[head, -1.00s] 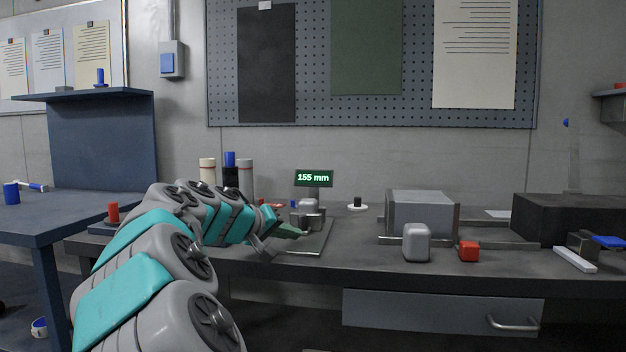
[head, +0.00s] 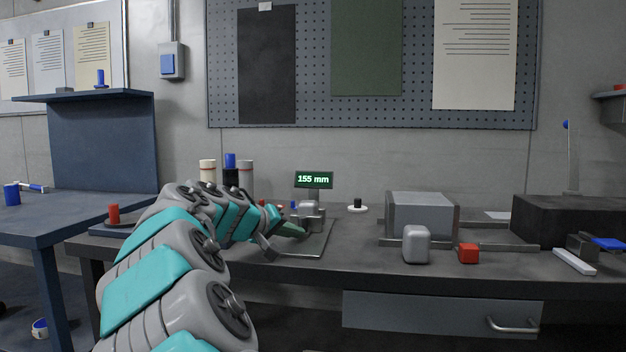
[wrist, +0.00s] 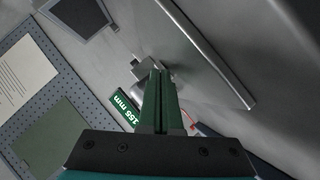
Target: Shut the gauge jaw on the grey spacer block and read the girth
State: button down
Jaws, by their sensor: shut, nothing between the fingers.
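The gauge stands on the bench with its green display (head: 313,179) reading 155 mm; the display also shows in the wrist view (wrist: 125,109). Below it, a grey block (head: 307,207) sits at the metal jaw (head: 318,222); the contact between them is too small to make out. A second, light grey rounded block (head: 416,244) stands apart on the right, near the front edge. My gripper (head: 303,234) is at the gauge's front left. In the wrist view its green fingers (wrist: 158,73) are together, empty, with their tips close to the gauge, partly hiding it.
A red cube (head: 468,253) and a large grey box between rails (head: 422,213) are on the right of the bench. Several cylinders (head: 230,175) stand behind my arm. A thin bar (head: 305,256) edges the gauge's plate at the front. The bench between gauge and rounded block is clear.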

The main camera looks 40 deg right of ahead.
jog(key=shift+a, duration=0.1)
jog(key=shift+s+a+r+b, duration=0.1)
jog(key=shift+s+a+b, duration=0.35)
jog(key=shift+s+a, duration=0.35)
jog(key=shift+a, duration=0.1)
jog(key=shift+s+a+r, duration=0.3)
jog(key=shift+s+a, duration=0.25)
jog(key=shift+a, duration=0.1)
jog(key=shift+s+a+r, duration=0.35)
jog(key=shift+s+a, duration=0.15)
jog(key=shift+a, duration=0.1)
jog(key=shift+s+a+r, duration=0.3)
jog(key=shift+s+a, duration=0.25)
jog(key=shift+a, duration=0.1)
